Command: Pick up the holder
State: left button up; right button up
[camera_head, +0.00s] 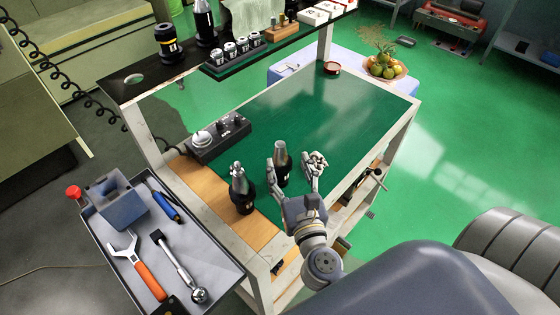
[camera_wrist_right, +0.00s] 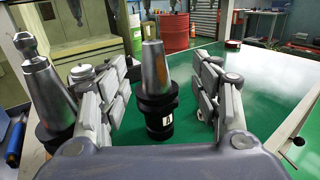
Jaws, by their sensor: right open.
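A tool holder (camera_head: 281,160) with a grey tapered top and a black lower body stands upright on the green cart top (camera_head: 325,115). My right gripper (camera_head: 294,170) is open, with one finger on each side of this holder. In the right wrist view the holder (camera_wrist_right: 156,85) stands between the spread fingers (camera_wrist_right: 162,80), with a visible gap on both sides. A second holder (camera_head: 241,185) with a knob on its tip stands left of the gripper; in the wrist view it (camera_wrist_right: 50,90) is partly behind the left finger. My left gripper is out of view.
A black control box (camera_head: 220,136) sits on the cart's left edge. A grey tray (camera_head: 205,249) with a wrench (camera_head: 140,265), a ratchet (camera_head: 178,262) and a blue vise-like block (camera_head: 122,205) is at lower left. A shelf (camera_head: 145,80) overhangs the back. The cart top's far right is mostly clear.

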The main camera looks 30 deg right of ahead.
aim_at(282, 159)
jog(key=shift+w+d, duration=0.1)
jog(key=shift+w, duration=0.25)
jog(key=shift+w+f, duration=0.15)
jog(key=shift+w, duration=0.2)
jog(key=x, duration=0.1)
jog(key=p+x, duration=0.1)
jog(key=x, duration=0.2)
jog(key=shift+w+a+f, duration=0.25)
jog(key=shift+f, duration=0.1)
jog(key=shift+w+f, duration=0.15)
jog(key=c, duration=0.3)
grip_shut()
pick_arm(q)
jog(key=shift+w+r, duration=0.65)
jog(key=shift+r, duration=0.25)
pick_arm(e)
jog(key=shift+r, duration=0.2)
